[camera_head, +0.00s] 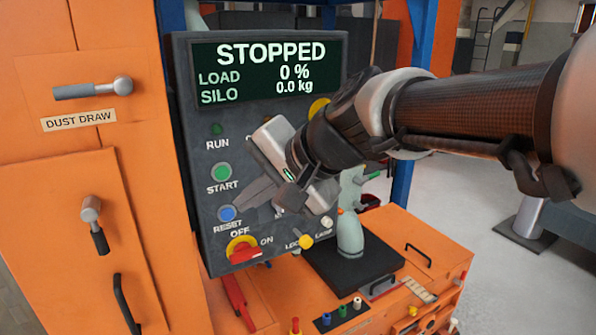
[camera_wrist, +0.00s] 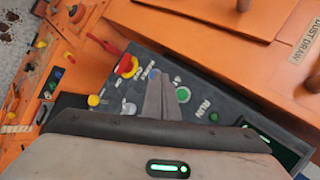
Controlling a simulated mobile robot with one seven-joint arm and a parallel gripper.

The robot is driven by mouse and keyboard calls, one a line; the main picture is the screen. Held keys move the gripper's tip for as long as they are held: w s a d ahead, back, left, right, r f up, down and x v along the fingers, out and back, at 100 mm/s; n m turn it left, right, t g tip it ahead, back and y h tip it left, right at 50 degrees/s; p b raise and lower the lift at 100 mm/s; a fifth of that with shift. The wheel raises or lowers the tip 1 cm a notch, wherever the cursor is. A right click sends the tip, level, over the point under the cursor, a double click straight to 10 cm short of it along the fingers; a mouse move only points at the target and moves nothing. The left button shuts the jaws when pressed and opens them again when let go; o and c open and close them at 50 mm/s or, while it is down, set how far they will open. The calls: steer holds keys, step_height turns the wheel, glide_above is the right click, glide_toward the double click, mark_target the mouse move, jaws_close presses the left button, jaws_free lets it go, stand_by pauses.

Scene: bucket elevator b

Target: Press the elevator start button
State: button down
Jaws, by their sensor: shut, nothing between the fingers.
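The green START button (camera_head: 222,172) sits on the dark control panel (camera_head: 300,115), above the blue RESET button (camera_head: 227,213). The display (camera_head: 268,67) reads STOPPED, LOAD 0 %, SILO 0.0 kg. My gripper (camera_head: 240,203) is shut and empty in front of the panel. In the head view its fingertips are right of the RESET button and lower right of START. In the wrist view the green button (camera_wrist: 183,94) shows just right of my fingers (camera_wrist: 160,78), apart from them in the picture. Whether the tips touch the panel, I cannot tell. My wrist hides part of the panel's right side.
A red and yellow OFF/ON switch (camera_head: 242,249) is low on the panel. An unlit RUN lamp (camera_head: 216,129) is above START. An orange cabinet (camera_head: 80,170) with handles stands at left. An orange bench (camera_head: 430,250) with a grey bottle (camera_head: 350,235) is below.

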steer(key=p, duration=0.2)
glide_toward(230, 174)
steer(key=shift+s+a+f, duration=0.2)
steer(key=shift+a+f, duration=0.5)
steer(key=shift+f, duration=0.05)
steer(key=shift+s+a+f, duration=0.25)
steer(key=shift+a+f, duration=0.4)
steer(key=shift+f, duration=0.1)
steer(key=shift+s+a+f, duration=0.2)
steer(key=shift+a+f, duration=0.5)
steer(key=shift+f, duration=0.05)
steer(key=shift+w+a, duration=0.25)
steer(key=shift+w, duration=0.1)
steer(key=shift+w+a, duration=0.2)
steer(key=shift+w, duration=0.15)
stand_by(0.7)
steer(key=shift+s, duration=0.1)
steer(key=shift+s+d, duration=0.45)
steer(key=shift+s, duration=0.15)
steer(key=shift+s+d+b, duration=0.4)
steer(key=shift+s+d, duration=0.05)
steer(key=shift+s, duration=0.25)
steer(key=shift+s+d+b, duration=0.35)
steer(key=shift+s+d, duration=0.1)
steer(key=shift+s, duration=0.3)
steer(key=shift+s+d+b, duration=0.4)
steer(key=shift+s, duration=0.3)
